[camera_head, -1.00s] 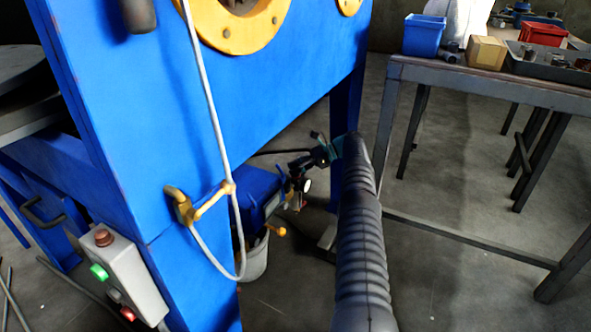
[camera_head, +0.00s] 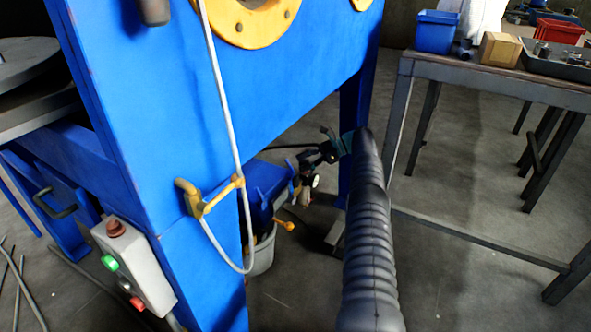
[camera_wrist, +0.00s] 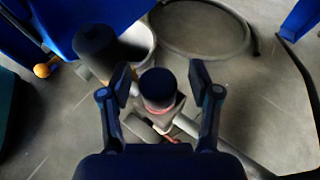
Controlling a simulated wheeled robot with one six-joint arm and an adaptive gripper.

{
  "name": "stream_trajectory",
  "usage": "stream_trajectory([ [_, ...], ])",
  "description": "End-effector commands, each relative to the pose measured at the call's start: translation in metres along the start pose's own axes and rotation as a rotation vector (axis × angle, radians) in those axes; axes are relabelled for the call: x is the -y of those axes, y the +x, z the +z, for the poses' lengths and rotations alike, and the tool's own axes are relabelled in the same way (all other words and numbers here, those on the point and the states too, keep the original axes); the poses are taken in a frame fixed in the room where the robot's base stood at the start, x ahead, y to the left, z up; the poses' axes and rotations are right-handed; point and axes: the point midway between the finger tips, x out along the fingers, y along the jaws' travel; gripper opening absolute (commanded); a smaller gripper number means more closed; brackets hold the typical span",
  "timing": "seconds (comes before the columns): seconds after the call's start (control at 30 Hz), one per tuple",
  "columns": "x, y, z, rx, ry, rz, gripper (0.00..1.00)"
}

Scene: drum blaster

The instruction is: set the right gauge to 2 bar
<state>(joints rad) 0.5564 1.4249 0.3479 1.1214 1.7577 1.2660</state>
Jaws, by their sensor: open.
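A small gauge with a white face (camera_head: 315,181) sits low beside the blue frame in the head view, just under my gripper. My gripper (camera_head: 326,150) is open there, partly hidden by my arm. In the wrist view a dark round knob (camera_wrist: 158,86) stands on a paler fitting between the spread fingers of my gripper (camera_wrist: 160,92). I cannot tell whether the fingers touch it. A second dark cylinder (camera_wrist: 97,48) lies to the upper left, outside the fingers. No gauge face shows in the wrist view, and no reading is legible.
The blue machine frame (camera_head: 208,275) stands left of my arm. A yellow bracket (camera_head: 210,196) with a pale hose (camera_head: 222,105) sticks out from it. A metal table (camera_head: 452,68) stands right.

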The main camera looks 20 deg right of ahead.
Motion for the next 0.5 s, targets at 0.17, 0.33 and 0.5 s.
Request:
stream_trajectory([
  [0.17,0.0023,-0.0028,0.0034,0.005,0.013,-0.029,0.62],
  [0.33,0.0029,-0.0033,0.0030,0.007,0.028,-0.065,0.62],
  [0.5,0.0017,-0.0033,0.0028,0.005,0.044,-0.103,0.62],
])
